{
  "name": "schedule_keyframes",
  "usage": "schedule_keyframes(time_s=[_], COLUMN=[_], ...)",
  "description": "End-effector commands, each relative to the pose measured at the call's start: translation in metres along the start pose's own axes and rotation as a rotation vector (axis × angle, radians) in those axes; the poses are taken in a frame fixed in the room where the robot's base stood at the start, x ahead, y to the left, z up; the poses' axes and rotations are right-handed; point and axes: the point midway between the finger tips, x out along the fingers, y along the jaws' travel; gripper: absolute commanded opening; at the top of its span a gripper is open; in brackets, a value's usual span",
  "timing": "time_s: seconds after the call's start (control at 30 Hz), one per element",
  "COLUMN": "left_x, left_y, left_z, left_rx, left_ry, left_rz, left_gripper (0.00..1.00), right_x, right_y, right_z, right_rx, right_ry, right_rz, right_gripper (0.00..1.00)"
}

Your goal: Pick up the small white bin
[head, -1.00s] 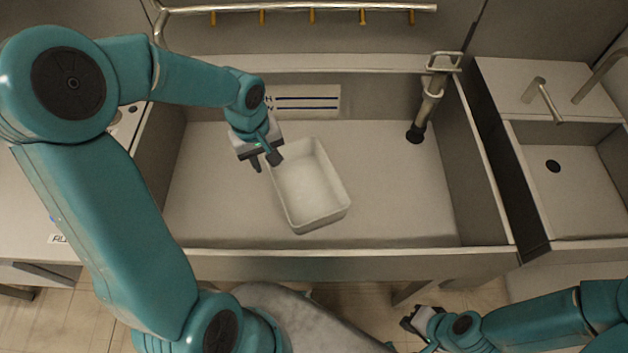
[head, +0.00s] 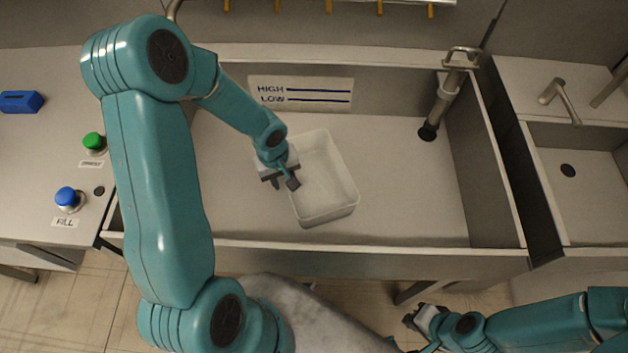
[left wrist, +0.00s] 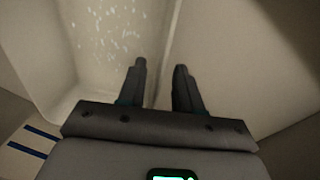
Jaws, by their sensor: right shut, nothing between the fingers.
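The small white bin (head: 330,180) stands in the wide grey basin, slightly turned, with its open top up. My left gripper (head: 284,184) is at the bin's left wall, pointing down, with its fingers apart. In the left wrist view the bin's edge runs between the two fingers (left wrist: 160,80), one over the speckled bin interior (left wrist: 110,40) and one on the outer side. I cannot tell whether either finger touches the wall. My right gripper (head: 414,317) is shut and empty, low in front of the basin.
The basin (head: 400,210) has free floor right of the bin and a drain pipe (head: 440,105) at its back right. A HIGH/LOW label (head: 300,93) is on its back wall. Left counter: green button (head: 93,141), blue FILL button (head: 68,197), blue object (head: 20,102). A sink (head: 590,190) is right.

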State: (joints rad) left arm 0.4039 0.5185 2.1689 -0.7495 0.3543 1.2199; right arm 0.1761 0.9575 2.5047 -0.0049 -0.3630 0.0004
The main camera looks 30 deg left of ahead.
Motion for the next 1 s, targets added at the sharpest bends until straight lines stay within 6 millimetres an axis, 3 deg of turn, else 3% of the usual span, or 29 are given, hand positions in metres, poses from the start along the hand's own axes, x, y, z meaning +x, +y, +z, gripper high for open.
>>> schedule_keyframes(time_s=[0.13,0.43,0.47,0.57,1.0], left_x=[0.026,0.031,0.031,0.031,0.026], left_y=[0.001,0.001,0.001,0.001,0.002], left_z=[-0.001,-0.002,-0.002,-0.002,-0.002], left_rx=[-0.001,-0.001,-0.001,-0.001,0.0], left_ry=[-0.002,0.001,0.001,0.0,0.002], left_rz=[-0.002,0.001,0.0,0.0,0.001], left_gripper=[0.34,0.34,0.31,0.0,0.0], right_x=[0.005,0.005,0.005,0.005,0.003], right_y=[0.002,0.002,0.002,0.002,0.001], right_z=[0.0,0.0,0.0,0.0,0.0], right_rx=[0.0,0.0,0.0,0.0,0.0], right_ry=[0.0,0.0,0.0,0.0,0.0], right_rz=[0.0,0.0,0.0,0.0,0.0], right_gripper=[0.0,0.0,0.0,0.0,0.0])
